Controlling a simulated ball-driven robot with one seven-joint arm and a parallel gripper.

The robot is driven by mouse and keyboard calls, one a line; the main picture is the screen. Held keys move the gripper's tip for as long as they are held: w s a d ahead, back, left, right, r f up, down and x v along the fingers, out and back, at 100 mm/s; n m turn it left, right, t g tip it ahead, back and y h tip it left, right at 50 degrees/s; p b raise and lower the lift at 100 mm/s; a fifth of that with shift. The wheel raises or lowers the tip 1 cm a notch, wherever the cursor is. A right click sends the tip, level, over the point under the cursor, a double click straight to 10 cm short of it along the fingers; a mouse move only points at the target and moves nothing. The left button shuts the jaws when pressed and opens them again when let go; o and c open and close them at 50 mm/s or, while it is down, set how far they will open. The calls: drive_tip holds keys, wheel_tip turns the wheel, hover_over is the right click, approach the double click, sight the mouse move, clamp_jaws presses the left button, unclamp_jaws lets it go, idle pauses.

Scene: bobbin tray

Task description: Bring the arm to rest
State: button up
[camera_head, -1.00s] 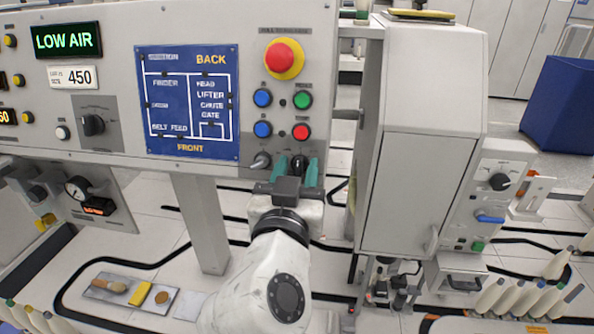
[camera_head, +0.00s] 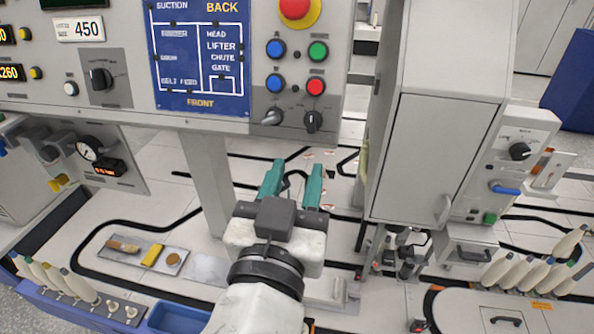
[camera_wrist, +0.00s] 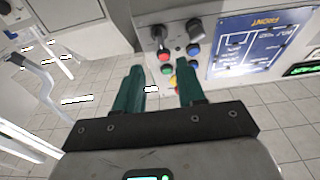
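My gripper (camera_head: 293,182) is in the middle of the head view, below the control panel (camera_head: 130,115) and apart from it. Its two green fingers are spread with nothing between them. In the wrist view my gripper (camera_wrist: 160,88) also shows open and empty, with the panel's knobs and buttons beyond the fingertips. My arm reaches up from the bottom edge of the head view.
A grey cabinet (camera_head: 440,150) stands close on the right. A grey post (camera_head: 207,180) stands left of the gripper. A blue bin (camera_head: 180,318) and several bobbins (camera_head: 60,280) are at lower left. More bobbins (camera_head: 515,270) stand at right.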

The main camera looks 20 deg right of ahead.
idle(0.3)
drive_tip(key=s+d+f+n+g+y+p, duration=0.15)
drive_tip(key=d+f+g, duration=0.35)
drive_tip(key=f, duration=0.5)
drive_tip(key=s+d+f+n+g+y+p, duration=0.1)
drive_tip(key=s+d+f+n+g+y, duration=0.15)
drive_tip(key=d+f, duration=0.7)
drive_tip(key=s+f+n+g+y+p, duration=0.1)
drive_tip(key=s+f+g+y, duration=0.6)
drive_tip(key=s+f, duration=0.9)
drive_tip(key=shift+s+a+f+n, duration=0.25)
drive_tip(key=shift+s+n, duration=0.35)
drive_tip(key=shift+n, duration=0.3)
drive_tip(key=shift+f, duration=0.1)
